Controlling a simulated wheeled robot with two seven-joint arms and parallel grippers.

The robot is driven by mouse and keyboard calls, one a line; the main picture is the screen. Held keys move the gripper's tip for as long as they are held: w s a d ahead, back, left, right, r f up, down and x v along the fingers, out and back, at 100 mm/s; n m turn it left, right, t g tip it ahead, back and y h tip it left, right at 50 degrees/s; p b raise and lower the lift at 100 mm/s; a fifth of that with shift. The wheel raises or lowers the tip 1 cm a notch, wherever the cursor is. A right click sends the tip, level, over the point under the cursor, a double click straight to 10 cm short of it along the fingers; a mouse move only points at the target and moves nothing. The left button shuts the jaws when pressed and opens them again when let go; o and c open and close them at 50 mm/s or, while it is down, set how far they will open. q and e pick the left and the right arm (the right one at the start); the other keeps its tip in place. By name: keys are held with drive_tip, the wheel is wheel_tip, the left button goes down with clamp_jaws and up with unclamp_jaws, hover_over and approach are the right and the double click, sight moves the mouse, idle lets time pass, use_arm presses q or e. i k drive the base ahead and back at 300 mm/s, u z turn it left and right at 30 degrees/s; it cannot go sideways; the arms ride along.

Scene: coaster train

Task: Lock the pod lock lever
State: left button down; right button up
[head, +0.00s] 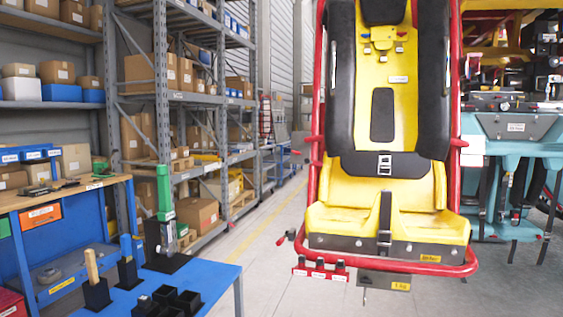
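A coaster pod (438,262) stands upright right of centre, with a yellow seat (330,220), black padding and a red tube frame. A small dark lever with a red tip (281,240) sticks out left of the pod's lower frame. A red bracket with several small parts (320,273) hangs under the pod's front edge. A grey plate with a yellow label (384,281) is beside it, with a thin pin below. No part is clearly marked as the lock lever, and I cannot tell its position. Neither of my grippers is in view.
A blue table (210,281) at lower left holds a green upright device (165,195), black blocks with handles and a black tray (178,302). A workbench (62,197) and shelves with boxes stand behind. A teal machine (490,180) is at right. The floor between table and pod is clear.

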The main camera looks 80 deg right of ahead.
sight(307, 160)
drive_tip(key=z, duration=3)
drive_tip(key=i, duration=1.85)
drive_tip(key=z, duration=0.7)
